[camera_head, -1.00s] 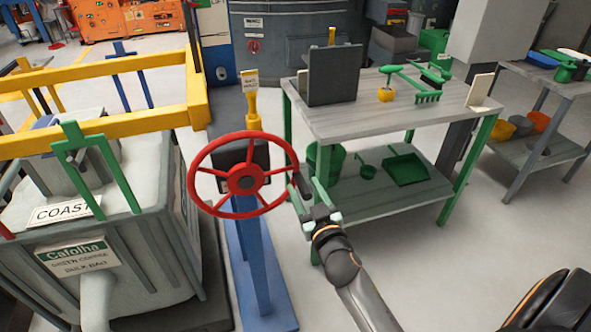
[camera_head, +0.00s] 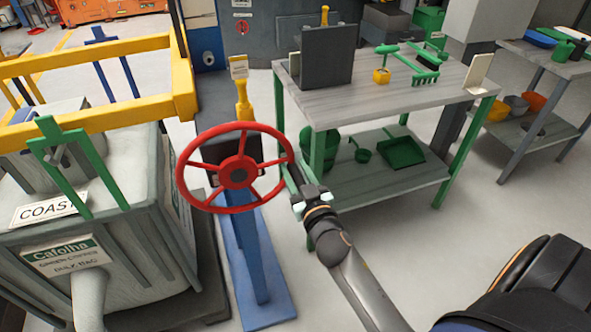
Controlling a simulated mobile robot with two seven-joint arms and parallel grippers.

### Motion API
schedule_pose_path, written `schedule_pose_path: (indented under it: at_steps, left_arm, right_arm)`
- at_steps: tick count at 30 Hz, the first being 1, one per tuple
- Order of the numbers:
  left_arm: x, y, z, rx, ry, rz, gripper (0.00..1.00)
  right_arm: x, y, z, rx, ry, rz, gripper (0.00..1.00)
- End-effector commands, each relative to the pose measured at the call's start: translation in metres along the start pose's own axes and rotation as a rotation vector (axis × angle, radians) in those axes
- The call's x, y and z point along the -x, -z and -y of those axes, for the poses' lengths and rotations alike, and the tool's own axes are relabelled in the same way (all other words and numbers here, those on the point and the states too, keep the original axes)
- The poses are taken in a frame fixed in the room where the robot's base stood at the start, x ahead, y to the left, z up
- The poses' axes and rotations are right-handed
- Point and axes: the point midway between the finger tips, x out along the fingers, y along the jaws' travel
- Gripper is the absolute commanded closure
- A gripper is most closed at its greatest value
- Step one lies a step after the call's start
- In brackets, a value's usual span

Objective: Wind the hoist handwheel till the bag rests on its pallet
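The red hoist handwheel (camera_head: 238,126) stands upright on a blue post (camera_head: 247,262), its face towards me. My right gripper (camera_head: 292,180) is at the right side of the wheel rim, its fingertips close to or partly behind the rim. I cannot tell whether they are closed on it. The pale bulk bag (camera_head: 130,165), labelled Cafolha, is at the left, with green and yellow bars around its top. My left gripper is not in view.
A grey-topped table (camera_head: 370,105) with green legs stands right of the wheel, close behind my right gripper. It holds a dark panel (camera_head: 327,82) and green tools. A yellow rail (camera_head: 95,112) crosses above the bag. Open floor (camera_head: 460,230) lies at the right.

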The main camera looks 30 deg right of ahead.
Motion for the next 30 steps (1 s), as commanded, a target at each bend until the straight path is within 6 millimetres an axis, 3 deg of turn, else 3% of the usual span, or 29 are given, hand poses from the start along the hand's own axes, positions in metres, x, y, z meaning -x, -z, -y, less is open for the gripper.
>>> schedule_pose_path:
  at_steps: [1, 10, 30]
  left_arm:
    - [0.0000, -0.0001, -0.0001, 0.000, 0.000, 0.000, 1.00]
    - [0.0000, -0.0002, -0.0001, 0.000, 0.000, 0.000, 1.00]
    - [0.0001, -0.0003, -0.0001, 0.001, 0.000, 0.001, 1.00]
  right_arm:
    - [0.0000, 0.0000, 0.0000, 0.000, 0.000, 0.000, 0.65]
    - [-0.0002, -0.0001, -0.0009, 0.001, -0.002, 0.001, 0.99]
    - [-0.0006, 0.0004, -0.0032, 0.005, -0.007, 0.000, 1.00]
